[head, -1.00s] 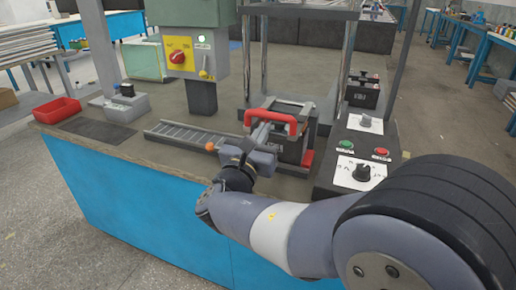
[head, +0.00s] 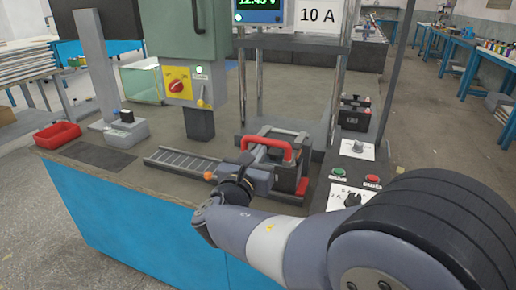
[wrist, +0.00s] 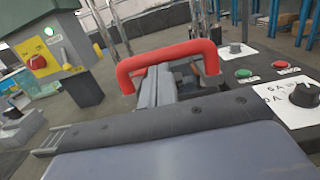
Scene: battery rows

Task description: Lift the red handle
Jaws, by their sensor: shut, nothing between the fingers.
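The red handle (head: 268,146) is an upright arch on a dark fixture (head: 290,175) on the bench. It also shows in the wrist view as a red arch (wrist: 165,52) ahead of my gripper. My gripper (head: 258,155) is shut and empty. In the wrist view its grey fingers (wrist: 156,86) point into the opening of the arch, below the top bar and between the two legs. I cannot tell whether they touch the bar. The lower part of the fixture is partly hidden behind my gripper.
A roller track (head: 183,163) and an orange knob (head: 208,176) lie left of my gripper. A control panel (head: 350,172) with buttons is on the right, and a black battery (head: 355,113) stands behind it. A green cabinet (head: 185,35) on a post stands behind left.

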